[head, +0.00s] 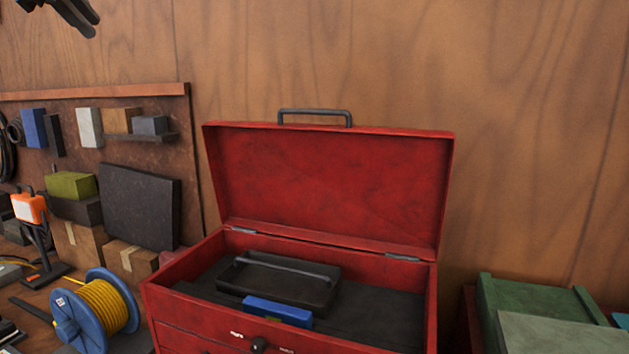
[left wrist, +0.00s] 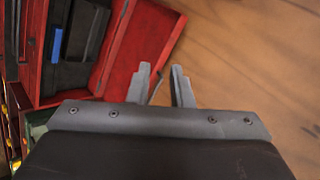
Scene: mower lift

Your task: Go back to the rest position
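My left gripper (head: 90,24) shows at the top left of the head view, high in front of the wooden wall and apart from everything. In the left wrist view its two grey fingers (left wrist: 160,70) stand apart with a gap and nothing held between them. The red toolbox (head: 330,180) stands open below and to the right of it in the head view, and the toolbox also shows at the upper left of the left wrist view (left wrist: 140,40). My right gripper is in neither view.
The toolbox holds a black tray (head: 285,282) and a blue block (head: 277,312). A yellow cable reel (head: 103,306), an orange lamp (head: 28,207) and boxes stand at left. Green boxes (head: 535,302) stand at right. The upper wall (head: 350,50) is clear.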

